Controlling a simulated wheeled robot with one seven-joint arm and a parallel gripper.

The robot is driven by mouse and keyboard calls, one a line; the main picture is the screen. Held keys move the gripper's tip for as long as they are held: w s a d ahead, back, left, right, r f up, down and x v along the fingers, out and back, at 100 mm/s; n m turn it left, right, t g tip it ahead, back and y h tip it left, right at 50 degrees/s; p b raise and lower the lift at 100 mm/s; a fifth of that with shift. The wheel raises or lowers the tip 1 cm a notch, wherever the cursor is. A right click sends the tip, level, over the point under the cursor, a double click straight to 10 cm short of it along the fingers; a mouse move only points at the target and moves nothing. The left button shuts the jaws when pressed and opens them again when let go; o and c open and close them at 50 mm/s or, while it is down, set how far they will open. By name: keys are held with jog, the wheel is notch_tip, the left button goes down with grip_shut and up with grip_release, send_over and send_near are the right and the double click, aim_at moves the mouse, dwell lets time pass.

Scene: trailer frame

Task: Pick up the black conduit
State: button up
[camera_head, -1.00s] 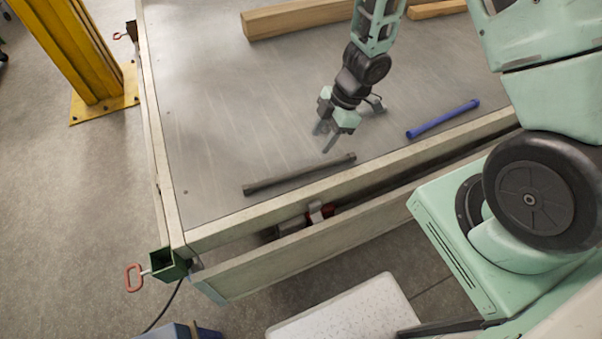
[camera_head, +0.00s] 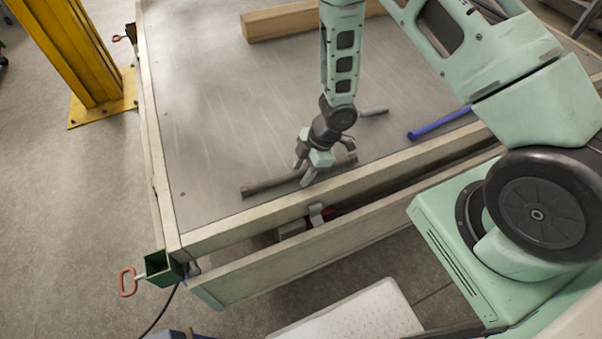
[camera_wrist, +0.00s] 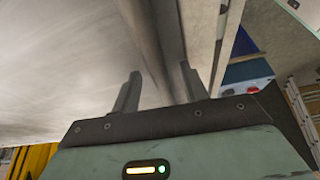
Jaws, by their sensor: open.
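The black conduit (camera_head: 265,187) is a dark, thin rod lying on the grey trailer bed near its front edge. In the wrist view the conduit (camera_wrist: 158,40) runs away from between the two open fingers of my gripper (camera_wrist: 160,95). Nothing is held. Part of the conduit is hidden behind the gripper in the head view; whether the fingers touch it I cannot tell.
A blue rod (camera_head: 438,123) lies to the right on the bed. A wooden beam (camera_head: 285,21) lies at the back. The bed's raised front rail (camera_head: 270,219) runs close to the conduit. A yellow post (camera_head: 75,50) stands left of the trailer. The bed's left middle is clear.

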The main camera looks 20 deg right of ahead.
grip_shut()
jog(key=shift+r, duration=0.1)
